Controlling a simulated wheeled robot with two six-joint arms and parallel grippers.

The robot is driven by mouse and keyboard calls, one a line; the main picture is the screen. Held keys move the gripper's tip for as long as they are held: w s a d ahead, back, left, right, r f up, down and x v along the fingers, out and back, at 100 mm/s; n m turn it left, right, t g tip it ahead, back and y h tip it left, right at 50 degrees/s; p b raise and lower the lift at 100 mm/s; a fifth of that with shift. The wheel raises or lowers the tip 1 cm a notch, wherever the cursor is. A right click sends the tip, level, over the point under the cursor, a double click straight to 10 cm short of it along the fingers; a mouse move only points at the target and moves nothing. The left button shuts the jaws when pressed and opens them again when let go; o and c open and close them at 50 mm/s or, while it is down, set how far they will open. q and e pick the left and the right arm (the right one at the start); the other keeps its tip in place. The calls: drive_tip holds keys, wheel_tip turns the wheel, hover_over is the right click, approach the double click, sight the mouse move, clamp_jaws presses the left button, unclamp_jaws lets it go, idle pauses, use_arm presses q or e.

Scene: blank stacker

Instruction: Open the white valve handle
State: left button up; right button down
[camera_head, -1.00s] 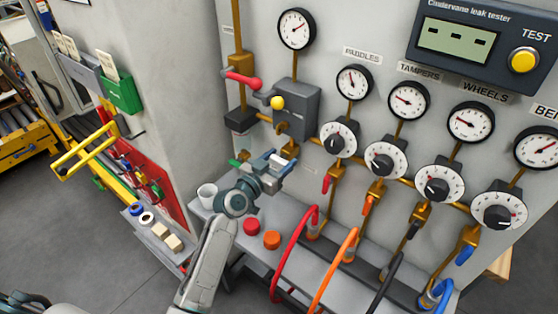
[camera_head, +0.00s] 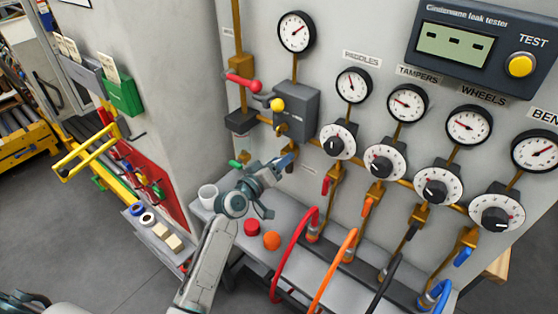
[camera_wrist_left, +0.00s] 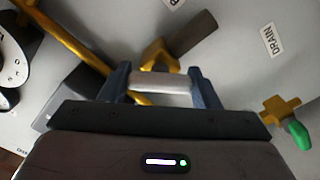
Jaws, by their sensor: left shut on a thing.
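The white valve handle (camera_wrist_left: 160,83) shows in the left wrist view as a short pale bar between the two blue-grey fingers of my left gripper (camera_wrist_left: 163,88). A brass fitting (camera_wrist_left: 156,53) lies just beyond it. In the head view my left gripper (camera_head: 280,172) is low in front of the panel, below the grey box with the yellow knob. It is shut on the white handle, which the gripper hides in that view. My right gripper is not in view.
A green drain handle (camera_wrist_left: 298,133) is close beside the gripper. A red lever (camera_head: 243,82) and a yellow knob (camera_head: 277,104) are above. A white cup (camera_head: 208,196), red cap (camera_head: 252,228) and orange cap (camera_head: 271,241) stand on the shelf, with hoses to the right.

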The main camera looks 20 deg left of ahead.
use_arm(q)
drive_tip(key=n+p, duration=0.1)
drive_tip(key=n, duration=0.3)
drive_tip(key=shift+n, duration=0.3)
drive_tip(key=n+p, duration=0.1)
drive_tip(key=n, duration=0.2)
drive_tip(key=shift+f+n+p, duration=0.1)
drive_tip(key=shift+n+p, duration=0.4)
drive_tip(key=shift+n, duration=0.3)
drive_tip(key=o, duration=1)
